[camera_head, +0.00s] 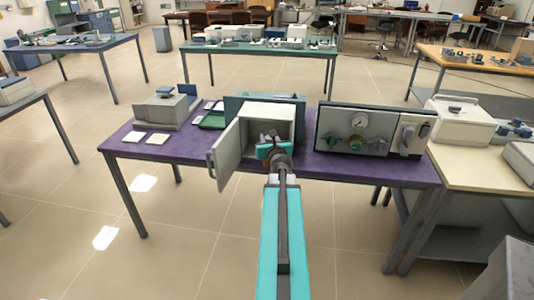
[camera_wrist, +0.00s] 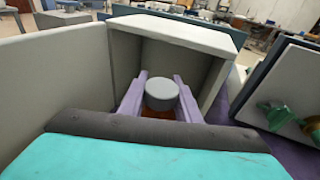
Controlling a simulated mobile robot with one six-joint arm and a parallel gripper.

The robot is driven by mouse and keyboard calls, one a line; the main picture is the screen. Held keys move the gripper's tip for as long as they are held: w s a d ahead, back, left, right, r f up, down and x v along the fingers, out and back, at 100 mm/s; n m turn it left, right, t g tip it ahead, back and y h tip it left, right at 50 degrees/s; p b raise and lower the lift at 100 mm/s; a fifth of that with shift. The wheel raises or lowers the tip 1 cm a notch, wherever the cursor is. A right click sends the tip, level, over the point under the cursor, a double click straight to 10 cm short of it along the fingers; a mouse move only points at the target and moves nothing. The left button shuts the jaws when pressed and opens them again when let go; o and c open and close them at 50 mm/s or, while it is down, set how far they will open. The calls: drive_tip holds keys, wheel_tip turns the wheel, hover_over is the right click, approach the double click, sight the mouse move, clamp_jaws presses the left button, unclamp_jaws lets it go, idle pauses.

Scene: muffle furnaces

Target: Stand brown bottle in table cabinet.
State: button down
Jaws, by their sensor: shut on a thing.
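The table cabinet (camera_wrist: 172,32) is a light grey box with its door (camera_head: 229,154) swung open to the left, on the purple table (camera_head: 190,150). My gripper (camera_head: 268,140) is at the cabinet's open front. In the wrist view my gripper's two pale purple fingers (camera_wrist: 160,98) point into the opening and are shut on the brown bottle (camera_wrist: 159,104). The bottle has a grey round cap and stands roughly upright between the fingers. Its lower part is hidden behind my wrist, so I cannot tell whether it touches the cabinet floor.
A grey panel with a gauge and green knobs (camera_head: 357,143) stands right of the cabinet. A grey device (camera_head: 165,108) and white tiles (camera_head: 157,139) are on the table's left. The open door stands close on my arm's left side.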

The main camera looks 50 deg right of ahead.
idle(0.3)
drive_tip(key=s+d+r+p+x, duration=0.1)
drive_tip(key=x, duration=1.4)
drive_tip(key=shift+d+r, duration=0.2)
idle(0.4)
drive_tip(key=shift+w+d+f+b, duration=0.15)
drive_tip(key=shift+f+b, duration=0.1)
drive_tip(key=shift+f, duration=0.65)
drive_tip(key=shift+w+d+f+b, duration=0.15)
drive_tip(key=shift+d+f+b, duration=0.1)
drive_tip(key=shift+f, duration=0.65)
drive_tip(key=shift+f, duration=0.15)
drive_tip(key=c, duration=1.3)
unclamp_jaws()
drive_tip(key=shift+a+r, duration=0.1)
drive_tip(key=shift+r, duration=0.1)
drive_tip(key=v, duration=1.2)
drive_tip(key=shift+b, duration=0.35)
